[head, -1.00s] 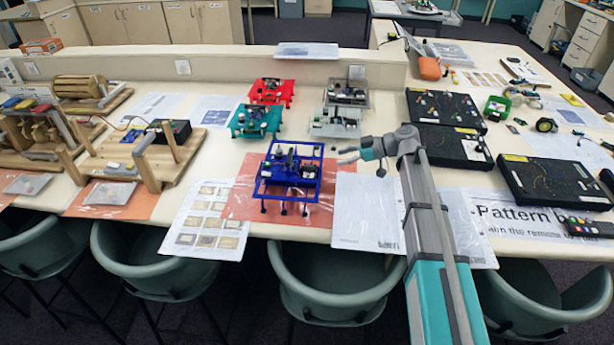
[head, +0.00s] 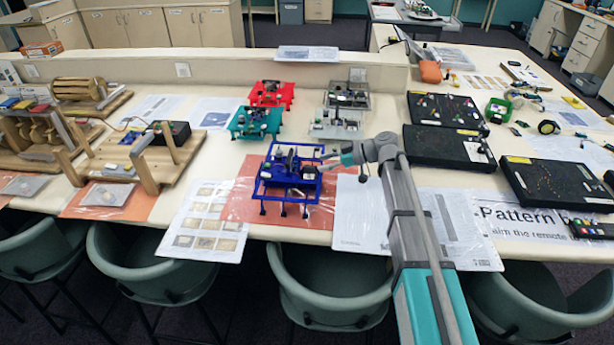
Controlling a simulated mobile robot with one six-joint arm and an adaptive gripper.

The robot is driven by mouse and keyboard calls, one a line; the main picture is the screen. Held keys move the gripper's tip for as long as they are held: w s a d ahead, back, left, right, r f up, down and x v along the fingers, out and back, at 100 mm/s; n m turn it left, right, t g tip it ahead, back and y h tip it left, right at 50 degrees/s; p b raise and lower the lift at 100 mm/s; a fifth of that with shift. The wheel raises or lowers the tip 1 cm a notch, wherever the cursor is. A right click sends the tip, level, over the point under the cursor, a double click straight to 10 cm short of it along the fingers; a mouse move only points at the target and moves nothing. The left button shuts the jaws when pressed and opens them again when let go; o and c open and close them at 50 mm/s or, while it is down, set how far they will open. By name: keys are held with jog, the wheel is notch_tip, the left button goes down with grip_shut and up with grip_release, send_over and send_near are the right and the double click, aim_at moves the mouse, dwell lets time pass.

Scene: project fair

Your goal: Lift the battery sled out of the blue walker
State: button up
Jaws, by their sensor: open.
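The blue walker (head: 268,187) stands upright on an orange sheet under clear plastic, near the front edge of the table. It is an open blue frame on thin legs with dark parts inside. A dark block (head: 309,173) at its right side may be the battery sled, but it is too small to be sure. My gripper (head: 326,160) is at the walker's upper right side, open, with its fingers pointing left toward the dark parts. I cannot tell whether the fingers touch anything.
A red walker (head: 271,93), a teal walker (head: 254,122) and grey walkers (head: 338,127) stand behind. Black boards (head: 447,146) lie to the right. Wooden machines (head: 146,160) stand at left. Printed sheets (head: 205,222) flank the blue walker. Green chairs (head: 325,290) line the front.

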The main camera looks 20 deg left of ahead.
aim_at(309, 167)
jog(key=shift+b+x, duration=0.8)
jog(key=shift+x, duration=1.45)
grip_shut()
